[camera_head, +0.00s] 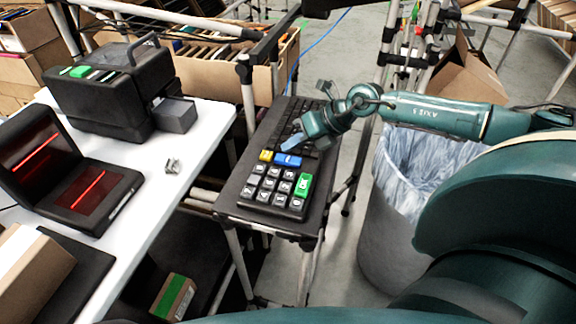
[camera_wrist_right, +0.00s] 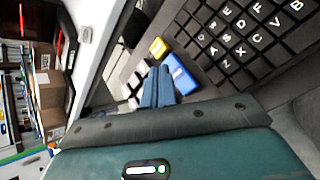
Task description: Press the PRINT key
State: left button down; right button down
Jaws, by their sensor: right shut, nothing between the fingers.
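A black keypad (camera_head: 262,205) lies on a dark narrow stand, with grey number keys, a yellow key (camera_head: 266,155), a green key (camera_head: 303,185) and a wide blue key (camera_head: 288,160). The blue key bears white lettering too small to read, so I cannot confirm which key is PRINT. My right gripper (camera_head: 290,144) is shut and empty, its fingers pointing down just behind the blue key. In the right wrist view the fingertips (camera_wrist_right: 158,70) appear beside the blue key (camera_wrist_right: 180,75), near the yellow key (camera_wrist_right: 158,48); contact cannot be told. My left gripper is not in view.
A black keyboard (camera_head: 292,118) lies behind the keypad. A white table (camera_head: 150,185) at left holds a black label printer (camera_head: 115,95), a scanner with red lines (camera_head: 85,195) and a carton (camera_head: 30,265). A lined bin (camera_head: 385,240) stands at right.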

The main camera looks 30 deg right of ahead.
jog(key=shift+f, duration=0.4)
dwell(1.1)
jog(key=shift+f, duration=0.15)
dwell(0.5)
jog(key=shift+f+b, duration=0.3)
